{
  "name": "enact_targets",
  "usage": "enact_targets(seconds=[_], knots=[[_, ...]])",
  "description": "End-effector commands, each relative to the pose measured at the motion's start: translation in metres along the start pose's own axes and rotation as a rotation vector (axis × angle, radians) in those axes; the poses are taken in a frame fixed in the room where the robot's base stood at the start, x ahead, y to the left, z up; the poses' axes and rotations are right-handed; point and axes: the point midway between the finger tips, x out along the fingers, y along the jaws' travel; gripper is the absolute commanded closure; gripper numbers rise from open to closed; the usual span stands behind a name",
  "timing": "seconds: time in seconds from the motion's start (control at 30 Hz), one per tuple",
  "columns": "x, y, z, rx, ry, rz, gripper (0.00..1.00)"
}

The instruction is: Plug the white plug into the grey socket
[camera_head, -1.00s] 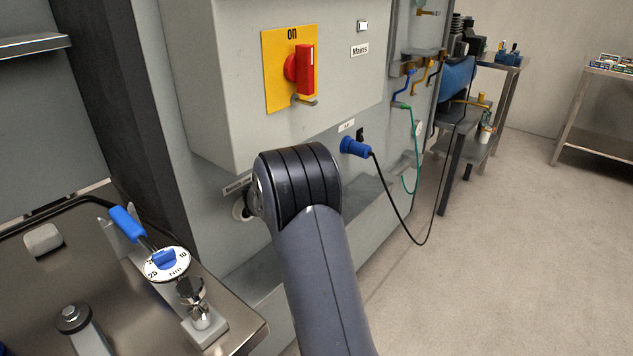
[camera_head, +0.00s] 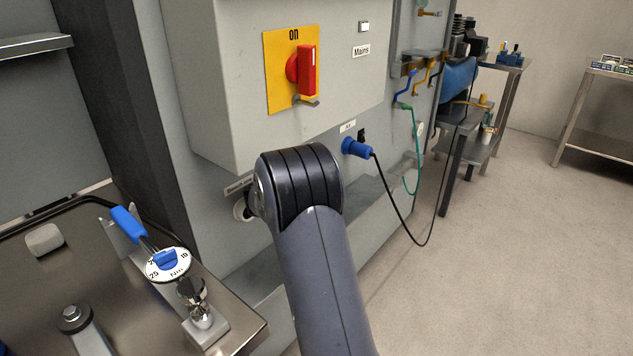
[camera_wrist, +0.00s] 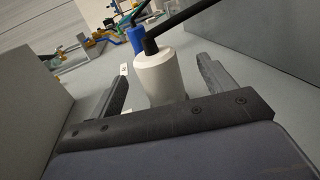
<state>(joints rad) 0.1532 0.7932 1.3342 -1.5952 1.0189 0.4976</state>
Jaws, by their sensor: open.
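The white plug (camera_wrist: 160,76) shows in the wrist view, with a black cable leaving its far end. My gripper (camera_wrist: 163,68) is open, with one finger on each side of the plug and a gap visible at the left. The plug's lower end is hidden behind the gripper's crossbar, so I cannot tell what it sits in. In the head view, a pale round fitting (camera_head: 240,209) shows on the grey panel under a label, partly behind my arm. I cannot tell whether it is the grey socket. My gripper is hidden behind my arm there.
A blue plug (camera_head: 357,148) with a black cable is in the panel to the right; it also shows in the wrist view (camera_wrist: 136,38). A grey box with a red switch (camera_head: 305,70) juts out above. A metal bench (camera_head: 100,275) stands at the left.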

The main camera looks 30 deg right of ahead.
Motion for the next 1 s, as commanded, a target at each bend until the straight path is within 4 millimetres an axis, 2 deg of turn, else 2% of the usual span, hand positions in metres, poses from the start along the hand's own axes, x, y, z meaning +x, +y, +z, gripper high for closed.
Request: enact_targets(seconds=[0.47,1.0], knots=[[-0.001,0.0,0.0,0.0,0.0,0.0,0.22],[-0.017,0.0,0.0,0.001,0.0,0.001,0.22]])
